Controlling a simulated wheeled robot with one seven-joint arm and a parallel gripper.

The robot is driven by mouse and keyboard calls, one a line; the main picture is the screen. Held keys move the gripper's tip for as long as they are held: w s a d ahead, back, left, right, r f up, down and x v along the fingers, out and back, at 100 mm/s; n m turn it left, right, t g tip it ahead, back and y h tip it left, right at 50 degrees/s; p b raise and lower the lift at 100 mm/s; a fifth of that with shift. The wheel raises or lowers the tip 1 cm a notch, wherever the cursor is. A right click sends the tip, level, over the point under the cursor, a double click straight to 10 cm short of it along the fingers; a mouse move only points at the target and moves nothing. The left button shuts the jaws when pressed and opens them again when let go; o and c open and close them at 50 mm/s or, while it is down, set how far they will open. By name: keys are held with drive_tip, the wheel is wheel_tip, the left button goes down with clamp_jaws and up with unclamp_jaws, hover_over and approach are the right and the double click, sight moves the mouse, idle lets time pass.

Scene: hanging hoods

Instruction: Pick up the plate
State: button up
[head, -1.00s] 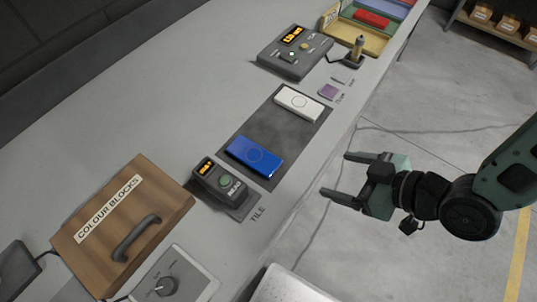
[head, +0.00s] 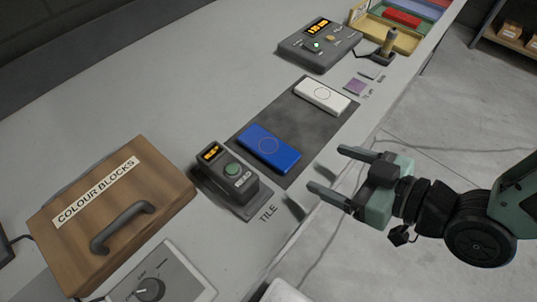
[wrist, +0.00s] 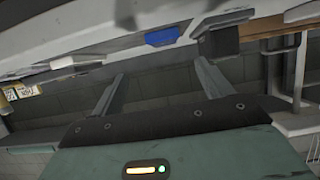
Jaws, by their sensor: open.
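One is blue (head: 268,148) and the other is white (head: 322,97); I cannot tell which one the task means. My gripper (head: 329,169) is open and empty, at the bench's front edge to the right of the blue plate and apart from it. In the wrist view, the blue plate (wrist: 162,36) shows beyond and above the open fingers (wrist: 160,82), and the white plate (wrist: 62,62) is further left.
A dark button box (head: 228,176) stands beside the mat, near the "TILE" label. A wooden "COLOUR BLOCKS" box (head: 110,215) with a handle and a dial panel (head: 160,280) are at lower left. A display console (head: 317,46) and yellow tray (head: 385,32) stand at the back.

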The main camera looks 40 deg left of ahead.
drive_tip(key=shift+a+f+b, duration=0.15)
drive_tip(key=shift+f+b, duration=0.25)
drive_tip(key=shift+b, duration=0.15)
approach(275, 150)
drive_tip(key=x, duration=0.3)
drive_tip(key=shift+w+a+f, duration=0.15)
drive_tip(key=shift+w+a, duration=0.1)
drive_tip(key=shift+w, duration=0.15)
drive_tip(key=shift+s+p+x, duration=0.2)
drive_tip(key=shift+p+x, duration=0.1)
drive_tip(key=shift+x, duration=1.05)
drive_tip(key=shift+s+p+x, duration=0.2)
drive_tip(key=shift+p+x, duration=0.1)
drive_tip(key=shift+x, duration=1.05)
drive_tip(key=shift+c, duration=0.4)
drive_tip(key=c, duration=1.1)
drive_tip(key=shift+o, duration=0.2)
